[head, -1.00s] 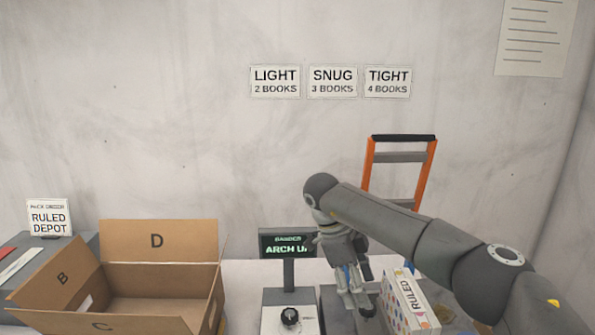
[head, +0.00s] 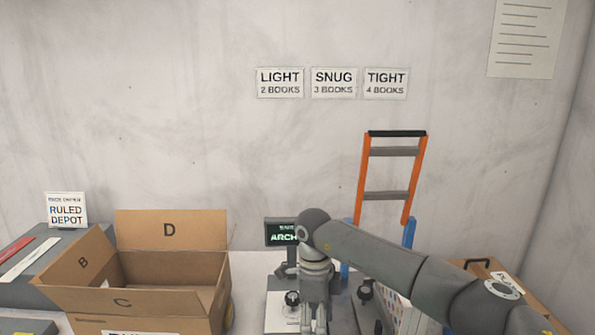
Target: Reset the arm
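My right arm comes in from the right in the head view. Its gripper (head: 316,318) points down at the bottom edge, in front of the machine with the dark screen (head: 281,234) and black knob (head: 292,298). The fingertips are at or beyond the frame edge, so I cannot tell whether it is open or shut. The arm hides part of the screen, which reads "ARCH". A dotted white pack (head: 393,305) shows partly below my forearm. My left gripper is not in view.
An open cardboard box (head: 170,268) with lettered flaps stands at left, near a "RULED DEPOT" sign (head: 66,212) on a grey surface. An orange-framed ladder-like rack (head: 390,190) stands behind my arm. A brown case (head: 490,272) lies at right. Signs hang on the wall.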

